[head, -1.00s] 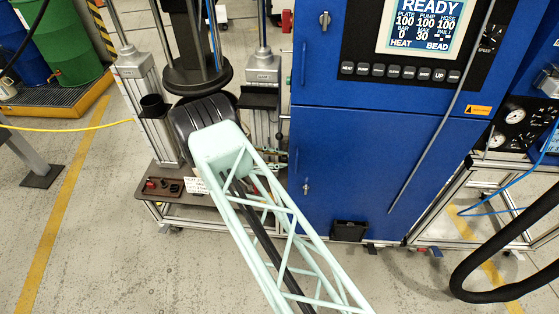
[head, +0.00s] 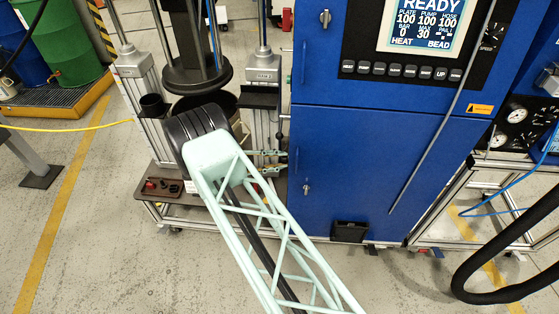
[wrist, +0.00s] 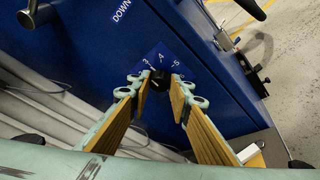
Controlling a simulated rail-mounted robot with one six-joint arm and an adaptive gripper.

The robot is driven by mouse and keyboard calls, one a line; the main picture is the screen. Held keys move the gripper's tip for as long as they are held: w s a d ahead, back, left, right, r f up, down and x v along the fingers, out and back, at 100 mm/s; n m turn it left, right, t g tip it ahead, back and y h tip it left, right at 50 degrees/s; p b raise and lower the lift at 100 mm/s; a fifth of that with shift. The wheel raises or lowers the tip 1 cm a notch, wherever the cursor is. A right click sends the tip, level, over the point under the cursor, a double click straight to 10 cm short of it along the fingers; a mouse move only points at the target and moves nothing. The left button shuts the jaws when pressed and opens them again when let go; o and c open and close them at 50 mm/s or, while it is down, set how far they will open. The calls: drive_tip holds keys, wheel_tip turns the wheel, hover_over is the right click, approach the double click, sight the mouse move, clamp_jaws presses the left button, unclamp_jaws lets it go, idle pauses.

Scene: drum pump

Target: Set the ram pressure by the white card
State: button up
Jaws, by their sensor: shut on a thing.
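In the wrist view, a dark round knob (wrist: 156,80) sits on a blue dial plate (wrist: 160,61) with white numbers; 3, 4 and 5 can be read. My gripper (wrist: 161,84) has its two yellow-padded fingers on either side of this knob, shut on it. The knob's pointer mark is too small to read. In the head view my gripper (head: 284,160) reaches the left side of the blue cabinet (head: 370,160), and the knob is hidden there. The white card (head: 190,187) lies on the low brown shelf, mostly covered by my arm; its writing is not legible.
The cabinet screen (head: 424,25) reads READY, BAR 0, MAX 30. A button row (head: 402,70) is below it. The black ram plate (head: 197,75) hangs above the pail area. A brown tray (head: 158,188) holds small red and black parts. A black hose (head: 500,285) loops at right.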

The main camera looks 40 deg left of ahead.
drive_tip(key=shift+a+r, duration=0.1)
drive_tip(key=o, duration=0.8)
drive_tip(key=shift+o, duration=0.2)
drive_tip(key=shift+s, duration=0.1)
drive_tip(key=v, duration=1.1)
drive_tip(key=shift+s+a, duration=0.25)
